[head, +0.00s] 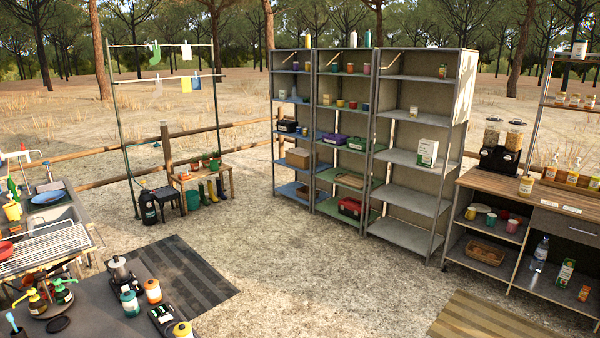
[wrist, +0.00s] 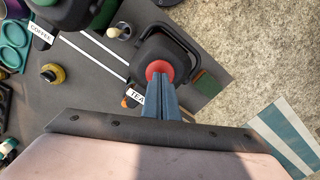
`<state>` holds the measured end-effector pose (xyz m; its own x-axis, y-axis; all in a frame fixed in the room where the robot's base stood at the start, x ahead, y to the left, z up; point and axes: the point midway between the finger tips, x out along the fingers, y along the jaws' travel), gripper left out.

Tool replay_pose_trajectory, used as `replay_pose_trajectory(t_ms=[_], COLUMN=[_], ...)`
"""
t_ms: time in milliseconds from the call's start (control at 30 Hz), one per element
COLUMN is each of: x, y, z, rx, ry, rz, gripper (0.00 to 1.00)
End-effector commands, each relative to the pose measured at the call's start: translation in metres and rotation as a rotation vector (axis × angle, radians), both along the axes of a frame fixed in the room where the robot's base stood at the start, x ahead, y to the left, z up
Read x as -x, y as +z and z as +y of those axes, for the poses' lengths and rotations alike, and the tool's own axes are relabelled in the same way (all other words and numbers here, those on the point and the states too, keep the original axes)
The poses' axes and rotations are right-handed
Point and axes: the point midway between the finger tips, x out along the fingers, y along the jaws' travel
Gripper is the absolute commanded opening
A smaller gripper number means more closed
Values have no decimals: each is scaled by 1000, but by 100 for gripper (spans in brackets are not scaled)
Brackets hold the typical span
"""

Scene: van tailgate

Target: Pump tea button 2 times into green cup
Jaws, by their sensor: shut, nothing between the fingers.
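In the wrist view, a black dispenser with a round red button (wrist: 160,71) on top stands beside a white label reading TEA (wrist: 137,97). My gripper (wrist: 160,84) is shut and empty. Its blue-grey fingertips overlap the near edge of the red button; I cannot tell if they touch it. A dark green thing (wrist: 206,83) shows at the dispenser's right side; I cannot tell if it is the green cup. My gripper and the tea dispenser are not seen in the head view.
A second black dispenser (wrist: 78,12) by a COFFEE label (wrist: 40,32) stands to the upper left. A small yellow-and-black item (wrist: 52,73) and teal rings (wrist: 12,46) lie left. In the head view, shelving (head: 405,160) and a wooden counter (head: 550,196) stand beyond open ground.

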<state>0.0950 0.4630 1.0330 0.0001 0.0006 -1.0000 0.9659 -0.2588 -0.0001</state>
Motion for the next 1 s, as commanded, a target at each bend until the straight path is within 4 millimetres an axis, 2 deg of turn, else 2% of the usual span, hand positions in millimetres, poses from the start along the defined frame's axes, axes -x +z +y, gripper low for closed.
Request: replay_pose_trajectory(t_ms=[900,1000], x=[0,0], y=[-30,-28], z=[-1,-1], rx=[2,2], ry=[0,0], rz=[1,1], gripper=[0,0])
